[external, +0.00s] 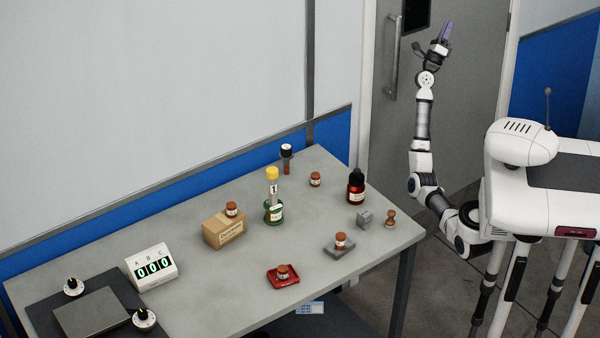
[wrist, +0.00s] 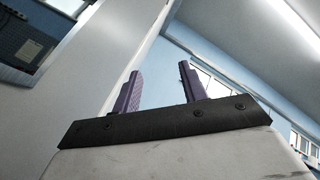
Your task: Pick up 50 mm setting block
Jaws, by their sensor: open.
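A small grey metal block (external: 364,219) stands on the right part of the bench top, between the dark red bottle and a small brown knobbed piece. A flatter grey slab (external: 333,248) lies in front and to the left of it, with a small brown jar on top. No size marking is readable on either, so I cannot tell which is the 50 mm setting block. My gripper (external: 446,32) is raised high by the door, far from both, pointing up. In the wrist view my gripper (wrist: 160,88) has its two purple fingers apart with nothing between them.
The bench (external: 215,293) also holds a red bottle (external: 356,188), a brown knobbed piece (external: 390,219), a green-based bottle (external: 273,213), a cardboard box (external: 222,236), a red tray (external: 288,284) and a counter display (external: 150,268). The bench's right front corner is clear.

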